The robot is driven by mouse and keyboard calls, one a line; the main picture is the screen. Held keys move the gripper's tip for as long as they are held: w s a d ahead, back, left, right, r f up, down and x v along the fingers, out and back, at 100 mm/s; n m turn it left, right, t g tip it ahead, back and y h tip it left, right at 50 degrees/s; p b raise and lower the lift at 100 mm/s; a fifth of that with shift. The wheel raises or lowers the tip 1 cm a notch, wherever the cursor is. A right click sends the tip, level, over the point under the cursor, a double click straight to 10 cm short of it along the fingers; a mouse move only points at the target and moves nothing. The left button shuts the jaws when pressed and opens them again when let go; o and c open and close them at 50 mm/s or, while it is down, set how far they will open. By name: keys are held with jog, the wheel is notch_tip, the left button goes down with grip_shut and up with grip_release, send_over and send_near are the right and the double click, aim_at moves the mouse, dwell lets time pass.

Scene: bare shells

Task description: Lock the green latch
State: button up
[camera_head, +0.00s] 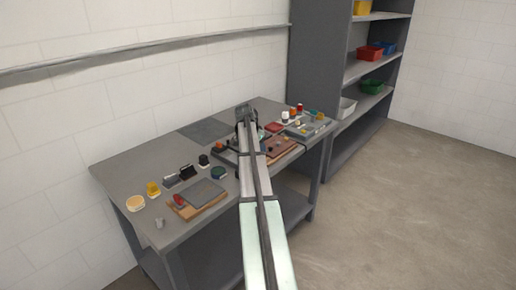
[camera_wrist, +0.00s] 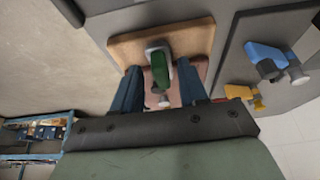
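In the wrist view, the green latch (camera_wrist: 159,72) is a short green lever on a grey mount, on a tan wooden board (camera_wrist: 200,38) with a reddish plate (camera_wrist: 176,97). My gripper (camera_wrist: 159,69) is open, its two dark blue fingers apart on the left and right of the latch. Gaps show beside the latch, so the fingers do not look closed on it; exact depth is hard to tell. In the head view my arm reaches over the workbench (camera_head: 130,170), and I cannot clearly make out the latch there.
A blue latch (camera_wrist: 264,55) and a yellow latch (camera_wrist: 254,98) sit right of the board in the wrist view. Several small objects and a grey plate on a wooden board (camera_head: 180,211) fill the bench front. A shelf unit (camera_head: 375,68) stands behind the bench's right end.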

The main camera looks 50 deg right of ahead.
jog(key=shift+r, duration=0.15)
jog(key=v, duration=1.3)
jog(key=shift+a+r, duration=0.2)
jog(key=shift+r, duration=0.05)
jog(key=shift+w, duration=0.1)
